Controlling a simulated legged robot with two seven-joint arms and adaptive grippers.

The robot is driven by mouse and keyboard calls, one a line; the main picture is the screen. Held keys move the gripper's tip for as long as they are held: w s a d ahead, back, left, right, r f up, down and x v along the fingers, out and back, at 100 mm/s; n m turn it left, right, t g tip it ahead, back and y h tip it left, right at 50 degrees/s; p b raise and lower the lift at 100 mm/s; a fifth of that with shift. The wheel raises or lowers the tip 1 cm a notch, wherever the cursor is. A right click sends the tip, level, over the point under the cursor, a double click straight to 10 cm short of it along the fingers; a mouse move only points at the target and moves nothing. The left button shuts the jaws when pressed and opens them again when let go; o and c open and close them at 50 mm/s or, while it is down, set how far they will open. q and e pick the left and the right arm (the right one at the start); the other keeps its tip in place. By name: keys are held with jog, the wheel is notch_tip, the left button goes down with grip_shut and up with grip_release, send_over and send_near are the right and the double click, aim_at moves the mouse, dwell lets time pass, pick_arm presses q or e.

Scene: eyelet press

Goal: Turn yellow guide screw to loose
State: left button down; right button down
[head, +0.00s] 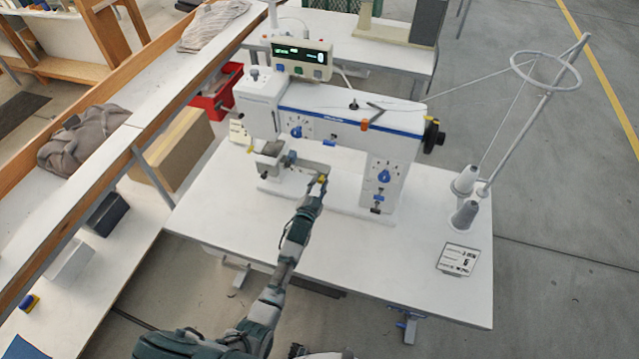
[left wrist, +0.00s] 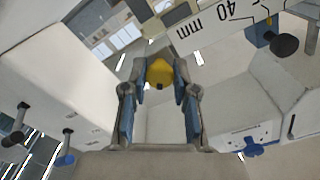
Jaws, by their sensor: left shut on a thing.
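The yellow guide screw (left wrist: 160,73) shows between the fingertips of my left gripper (left wrist: 161,85) in the left wrist view. The two fingers close on it from both sides. In the head view my left gripper (head: 320,184) reaches up to the front of the white machine (head: 345,118), and a small bit of the yellow guide screw (head: 322,178) shows at its tips. The screw's pointer or marks are too small to read. My right gripper does not show.
The machine stands on a white table (head: 230,215). A control box (head: 301,59) sits on top of the machine. Thread cones (head: 465,200) and a label card (head: 458,259) are at the right. A scale marked 40 mm (left wrist: 225,25) is close to the gripper. The table's front left is clear.

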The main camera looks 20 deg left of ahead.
pick_arm(q)
jog(key=shift+s+f, duration=0.15)
jog(key=shift+f, duration=0.4)
jog(key=c, duration=1)
grip_release()
jog(key=shift+c, duration=0.2)
jog(key=shift+o, duration=0.6)
jog(key=shift+r, duration=0.2)
jog(key=s, duration=1.1)
jog(key=shift+s+a, duration=0.25)
jog(key=shift+s, duration=0.1)
